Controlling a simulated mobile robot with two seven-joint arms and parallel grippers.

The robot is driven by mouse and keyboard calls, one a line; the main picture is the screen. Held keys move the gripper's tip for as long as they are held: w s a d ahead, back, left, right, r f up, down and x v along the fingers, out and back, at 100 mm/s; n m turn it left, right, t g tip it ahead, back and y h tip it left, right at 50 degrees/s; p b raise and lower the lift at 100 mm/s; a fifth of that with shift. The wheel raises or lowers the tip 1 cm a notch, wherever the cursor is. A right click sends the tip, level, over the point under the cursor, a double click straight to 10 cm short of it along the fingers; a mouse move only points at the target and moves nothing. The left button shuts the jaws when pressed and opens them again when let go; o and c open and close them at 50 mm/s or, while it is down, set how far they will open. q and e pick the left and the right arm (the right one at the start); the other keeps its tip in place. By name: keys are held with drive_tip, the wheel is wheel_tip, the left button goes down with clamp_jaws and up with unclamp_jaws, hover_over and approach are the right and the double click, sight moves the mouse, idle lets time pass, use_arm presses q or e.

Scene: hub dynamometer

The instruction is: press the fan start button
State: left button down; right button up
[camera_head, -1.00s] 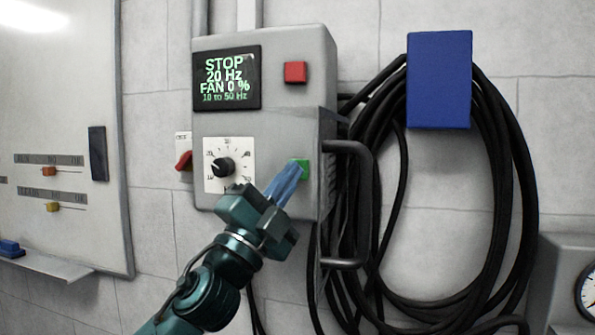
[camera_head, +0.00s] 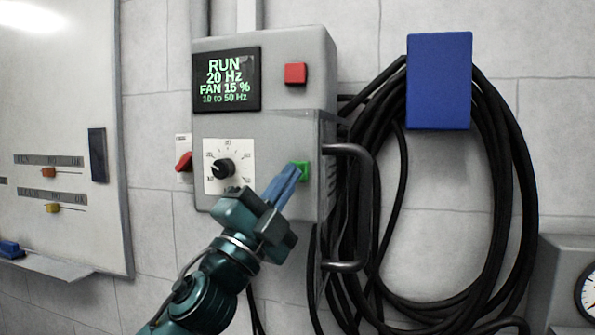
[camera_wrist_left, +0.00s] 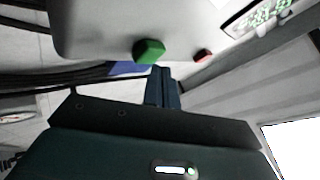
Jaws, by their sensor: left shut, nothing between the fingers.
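The green button (camera_head: 304,170) is on the lower right of the grey control box (camera_head: 275,130). My left gripper (camera_head: 294,168) is shut and empty, its blue fingertips at the left edge of the green button and partly over it. In the left wrist view the green button (camera_wrist_left: 149,51) stands just above the shut fingertips (camera_wrist_left: 160,72); a small gap seems to show between them. The display (camera_head: 226,79) reads RUN, 20 Hz, FAN 15 %, 10 to 50 Hz. My right gripper is not in view.
A red button (camera_head: 295,72) is at the box's upper right and a black dial (camera_head: 223,168) at its lower left. A red switch (camera_head: 184,161) is beside the box. A handle (camera_head: 362,190), coiled black cable (camera_head: 500,200) and blue block (camera_head: 439,80) are to the right.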

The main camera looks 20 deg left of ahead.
use_arm(q)
drive_tip(key=shift+s, duration=0.15)
drive_tip(key=s+p, duration=0.1)
drive_tip(key=s, duration=0.5)
idle(0.4)
drive_tip(key=shift+w, duration=0.1)
idle(0.3)
drive_tip(key=w+f+n+g+y, duration=0.25)
drive_tip(key=f+n, duration=0.25)
drive_tip(key=f, duration=1.1)
drive_tip(key=w+f+n+g+y, duration=0.1)
drive_tip(key=f+n+g+y, duration=0.4)
drive_tip(key=f, duration=1.2)
drive_tip(key=s+f+n+g, duration=0.3)
drive_tip(key=s+f, duration=0.6)
drive_tip(key=f, duration=0.4)
drive_tip(key=s+f+n+g, duration=0.3)
drive_tip(key=s+f+n, duration=0.2)
drive_tip(key=s+f, duration=0.5)
wheel_tip(320, 180, down, 4)
drive_tip(key=shift+s+a+f+y, duration=0.1)
drive_tip(key=shift+s+a+y, duration=0.25)
drive_tip(key=shift+a, duration=0.1)
